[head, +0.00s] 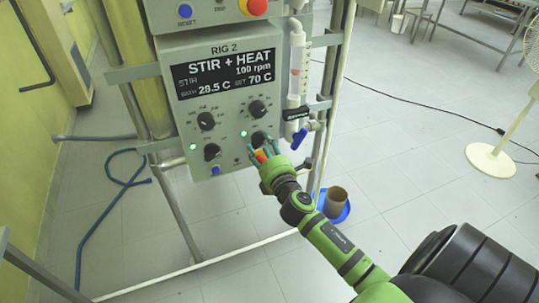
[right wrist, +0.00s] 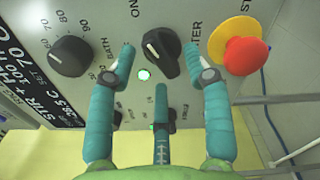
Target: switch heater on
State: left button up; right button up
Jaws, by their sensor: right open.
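The heater knob (right wrist: 163,55) is a black rotary switch, partly labelled "...ATER", with an "ON" mark beside it. Its white pointer mark faces up and left, roughly towards "ON". A green lamp (right wrist: 144,74) glows next to it. In the head view the knob (head: 258,138) is at the panel's lower right. My right gripper (head: 263,154) is open at the panel. In the right wrist view its teal fingers (right wrist: 159,58) are spread on both sides of the knob, with a third finger below. I cannot tell whether they touch it. My left gripper is out of view.
The control box (head: 226,90) of RIG 2 has a display (head: 222,74) reading "STIR + HEAT" and set 70 C. A red and yellow emergency button (right wrist: 241,52) is close beside my fingers. A glass column (head: 296,70) with a blue-handled valve (head: 299,139) stands right of the box.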

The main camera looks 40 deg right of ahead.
jog(key=v, duration=1.1)
